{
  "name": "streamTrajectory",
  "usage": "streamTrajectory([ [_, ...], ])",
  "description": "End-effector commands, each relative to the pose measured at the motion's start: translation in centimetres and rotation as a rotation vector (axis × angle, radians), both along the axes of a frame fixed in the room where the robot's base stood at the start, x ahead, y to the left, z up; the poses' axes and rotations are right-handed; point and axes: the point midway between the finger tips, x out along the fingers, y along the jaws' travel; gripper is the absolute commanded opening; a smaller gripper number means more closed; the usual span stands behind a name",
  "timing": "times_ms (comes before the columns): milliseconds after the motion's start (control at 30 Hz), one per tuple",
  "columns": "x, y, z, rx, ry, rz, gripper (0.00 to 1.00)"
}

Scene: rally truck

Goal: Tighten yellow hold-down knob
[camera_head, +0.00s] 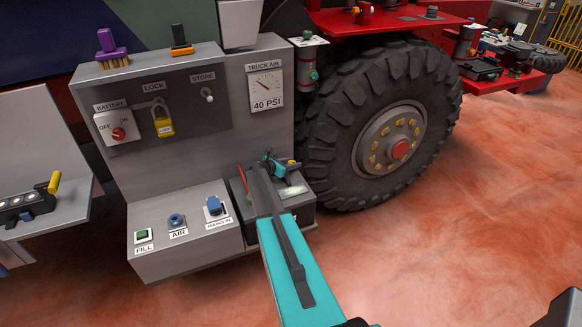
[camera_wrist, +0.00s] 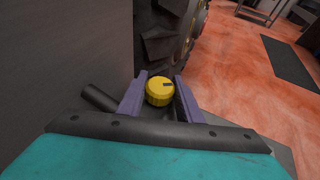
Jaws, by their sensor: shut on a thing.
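The yellow hold-down knob (camera_wrist: 158,93) shows in the wrist view as a round knob with a small dark mark on its face. My gripper (camera_wrist: 160,84) has its two purple fingers on either side of the knob and is shut on it. In the head view my teal and grey arm reaches to the tray (camera_head: 308,203) at the right end of the grey panel, beside the truck tire. There the arm and gripper hide most of the knob. A dark cylindrical piece (camera_wrist: 98,97) lies left of the fingers in the wrist view.
The upright panel (camera_head: 222,150) behind has a battery switch (camera_head: 118,133), a yellow padlock (camera_head: 164,126) and a gauge (camera_head: 266,92) marked 40 PSI. The big tire (camera_head: 330,130) stands close on the right. A red handle (camera_head: 244,180) rises left of my gripper. Open floor lies right.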

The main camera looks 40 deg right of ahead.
Motion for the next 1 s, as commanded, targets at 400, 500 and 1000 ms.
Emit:
streamTrajectory([
  [400,0.95,0.55,0.04,0.000,-0.006,-0.103,0.09],
  [500,0.79,0.66,0.14,0.000,-0.006,-0.112,0.09],
  [1000,0.57,0.73,0.18,0.002,-0.005,-0.118,0.43],
])
